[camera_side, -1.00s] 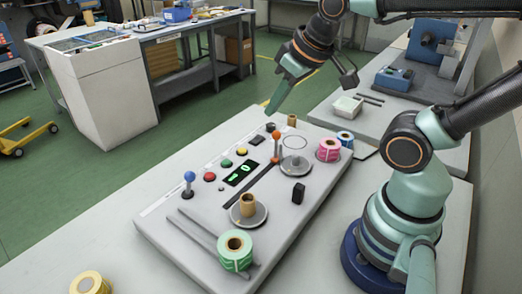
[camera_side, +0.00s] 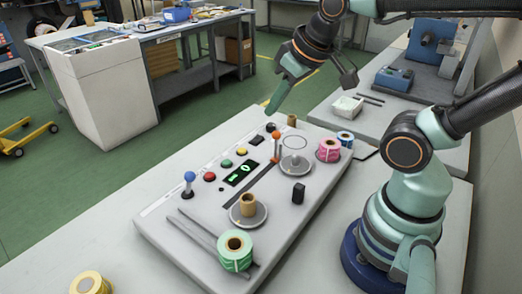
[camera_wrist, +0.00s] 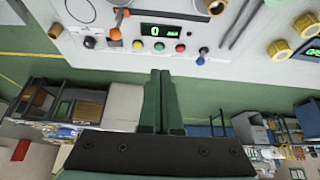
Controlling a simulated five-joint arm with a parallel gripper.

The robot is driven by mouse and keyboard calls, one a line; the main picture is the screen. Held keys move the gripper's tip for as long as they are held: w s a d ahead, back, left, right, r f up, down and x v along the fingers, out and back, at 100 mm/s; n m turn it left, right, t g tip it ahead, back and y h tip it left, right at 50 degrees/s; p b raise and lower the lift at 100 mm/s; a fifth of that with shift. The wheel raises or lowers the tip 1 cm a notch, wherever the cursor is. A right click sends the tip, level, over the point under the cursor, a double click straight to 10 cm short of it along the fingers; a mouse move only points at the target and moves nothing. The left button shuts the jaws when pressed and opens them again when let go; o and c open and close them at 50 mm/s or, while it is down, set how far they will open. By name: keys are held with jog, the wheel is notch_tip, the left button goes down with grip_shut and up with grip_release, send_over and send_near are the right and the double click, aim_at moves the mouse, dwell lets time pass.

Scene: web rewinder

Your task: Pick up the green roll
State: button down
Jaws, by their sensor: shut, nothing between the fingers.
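The green roll (camera_side: 235,256), a ring of green labels around a brown core, sits at the near end of the grey machine panel (camera_side: 172,235), beside two thin rails. My gripper (camera_side: 270,112) hangs above the far end of the panel, well away from the green roll. In the wrist view its two fingers (camera_wrist: 160,74) lie together with nothing between them.
On the panel stand a blue-knobbed lever (camera_side: 189,177), an orange-knobbed lever (camera_side: 276,136), a brown core on a spindle disc (camera_side: 248,205), a black block (camera_side: 298,193) and a pink roll (camera_side: 328,150). A yellow roll (camera_side: 89,284) lies on the table at lower left.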

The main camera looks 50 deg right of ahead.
grip_release()
jog(key=n+g, duration=0.6)
jog(key=n, duration=1.4)
send_over(235, 246)
notch_tip(235, 246, down, 6)
jog(key=shift+n, duration=0.3)
jog(key=shift+s+a+f, duration=0.15)
jog(key=shift+f, duration=1.85)
jog(key=shift+s+a+f, duration=0.15)
jog(key=shift+f, duration=1.9)
jog(key=shift+s+a+f, duration=0.15)
jog(key=shift+f, duration=1.85)
